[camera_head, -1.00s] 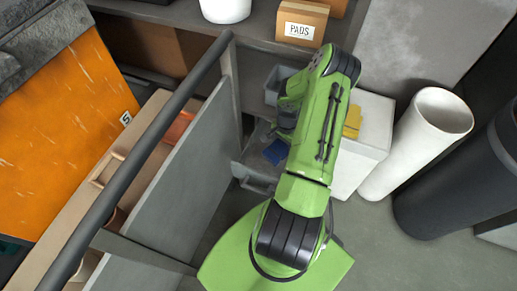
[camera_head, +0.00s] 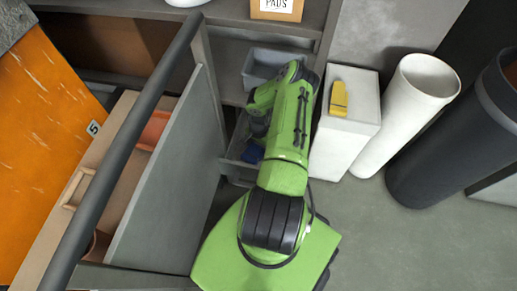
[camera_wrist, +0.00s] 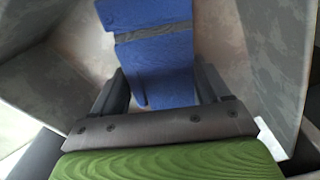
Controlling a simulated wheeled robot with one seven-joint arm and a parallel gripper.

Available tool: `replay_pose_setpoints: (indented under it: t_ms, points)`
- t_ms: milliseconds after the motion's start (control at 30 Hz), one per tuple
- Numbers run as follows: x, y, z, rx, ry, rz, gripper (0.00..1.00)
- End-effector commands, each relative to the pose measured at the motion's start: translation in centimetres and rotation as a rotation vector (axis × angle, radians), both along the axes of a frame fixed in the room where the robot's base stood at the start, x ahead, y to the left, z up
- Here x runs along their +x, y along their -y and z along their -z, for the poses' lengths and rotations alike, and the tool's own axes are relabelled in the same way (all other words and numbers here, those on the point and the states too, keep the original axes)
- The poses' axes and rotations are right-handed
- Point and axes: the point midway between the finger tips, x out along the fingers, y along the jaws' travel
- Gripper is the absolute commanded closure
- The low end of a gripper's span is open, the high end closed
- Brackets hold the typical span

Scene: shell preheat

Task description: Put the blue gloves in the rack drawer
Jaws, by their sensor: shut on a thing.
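The blue gloves (camera_head: 252,153) show as a small blue patch by the lower grey drawer (camera_head: 236,168) of the rack, partly hidden by my arm. In the wrist view the gloves (camera_wrist: 160,55) are a flat blue piece with a grey band, between my two dark fingers. My gripper (camera_wrist: 160,88) is shut on them. Pale grey drawer walls (camera_wrist: 275,60) rise on both sides of the gloves and fingers. I cannot tell whether the gloves touch the drawer floor. My gripper (camera_head: 258,128) is small and dark in the head view.
Another grey bin (camera_head: 262,62) sits above the drawer. A white block (camera_head: 345,140) with a yellow item (camera_head: 339,97) stands to the right, beside a white tube (camera_head: 405,115) and a dark cylinder (camera_head: 450,130). A grey panel (camera_head: 165,180) and dark rail (camera_head: 125,145) stand to the left.

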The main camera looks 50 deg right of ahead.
Motion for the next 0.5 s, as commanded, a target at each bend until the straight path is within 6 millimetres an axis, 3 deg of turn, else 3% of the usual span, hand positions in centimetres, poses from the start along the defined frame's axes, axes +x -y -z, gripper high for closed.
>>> replay_pose_setpoints:
  t_ms: [67,367,400,500]
  points:
    - [-0.04,-0.03,1.46,0.001,-0.001,0.001,0.66]
    - [-0.02,0.02,1.6,-0.001,-0.001,-0.001,0.66]
    - [-0.02,-0.01,1.6,0.0,0.0,-0.001,0.21]
    - [-0.02,-0.01,1.54,0.0,0.0,0.0,0.06]
